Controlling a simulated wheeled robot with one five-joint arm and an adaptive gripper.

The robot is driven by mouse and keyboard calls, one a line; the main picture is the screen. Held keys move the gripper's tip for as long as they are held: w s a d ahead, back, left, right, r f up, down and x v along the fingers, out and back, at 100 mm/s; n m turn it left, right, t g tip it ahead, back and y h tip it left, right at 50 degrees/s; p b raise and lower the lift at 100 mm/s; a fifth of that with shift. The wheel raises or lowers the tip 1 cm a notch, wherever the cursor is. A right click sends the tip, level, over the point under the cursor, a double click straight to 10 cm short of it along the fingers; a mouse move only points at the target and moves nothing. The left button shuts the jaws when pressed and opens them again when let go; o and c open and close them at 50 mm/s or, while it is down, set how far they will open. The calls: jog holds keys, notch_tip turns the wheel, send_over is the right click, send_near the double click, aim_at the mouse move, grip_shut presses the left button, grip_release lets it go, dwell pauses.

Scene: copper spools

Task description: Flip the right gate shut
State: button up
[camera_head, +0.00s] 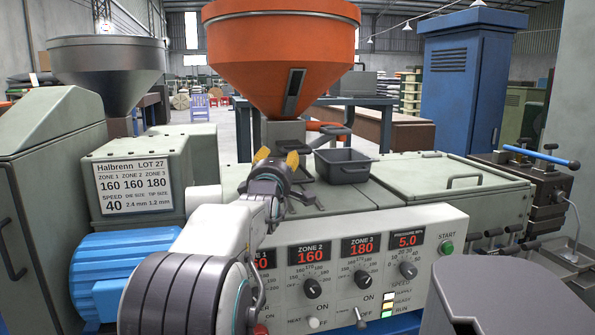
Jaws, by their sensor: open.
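The orange hopper (282,50) stands at the centre back and is the right one of two hoppers. An orange bar with a dark plate (332,131) juts to the right at its throat (284,132); I cannot tell for sure that this is the right gate, or its exact position. The grey hopper (105,62) stands at the left, and no gate shows clearly there. My gripper (277,156) is in front of and below the orange hopper's throat. Its two yellow-tipped fingers are apart, with nothing visible between them. My arm hides part of the machine.
A dark open tray (343,166) sits on the machine top, right of my gripper. A closed lid with a handle (455,180) lies farther right. The control panel (390,255) with knobs is below. A blue lever (541,155) sticks out at the right. A blue motor (125,275) is at the left.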

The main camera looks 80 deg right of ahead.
aim_at(298, 151)
jog(key=shift+g+h, duration=0.3)
jog(key=shift+g, duration=0.2)
jog(key=shift+s+d+r, duration=0.2)
jog(key=shift+s+d, duration=0.4)
jog(key=shift+d, duration=0.75)
jog(key=shift+s+d+r, duration=0.15)
jog(key=shift+s+d, duration=0.5)
jog(key=shift+d, duration=0.7)
jog(key=shift+s+d+r, duration=0.2)
jog(key=shift+s+d, duration=0.4)
jog(key=shift+d, duration=0.75)
jog(key=shift+c, duration=0.4)
grip_shut()
